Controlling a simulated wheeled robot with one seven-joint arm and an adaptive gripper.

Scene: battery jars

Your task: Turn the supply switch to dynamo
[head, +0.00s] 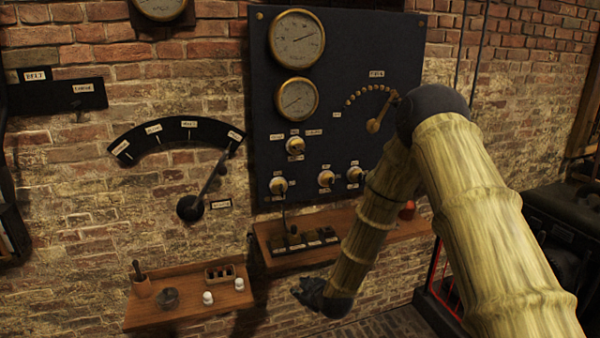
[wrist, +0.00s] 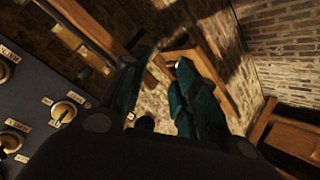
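A dark panel (head: 345,110) on the brick wall carries several round switches with pale plates and small labels. One switch (head: 295,145) sits above a row of others: a left one (head: 278,185), a middle one (head: 326,178) and a right one (head: 354,173). The labels are too small to read, so I cannot tell which is the supply switch. My gripper (head: 308,292) hangs low, below the panel and apart from it. In the wrist view my gripper (wrist: 164,64) has its dark teal fingers apart, with nothing seen between them. Two panel knobs (wrist: 62,112) (wrist: 10,142) show at the left there.
A wooden shelf (head: 400,232) juts out under the panel, with a row of dark blocks (head: 305,240). A lower shelf (head: 190,312) holds small pots and white-topped items. A lever (head: 204,190) with a dark arc scale is on the wall left. My arm covers the panel's right part.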

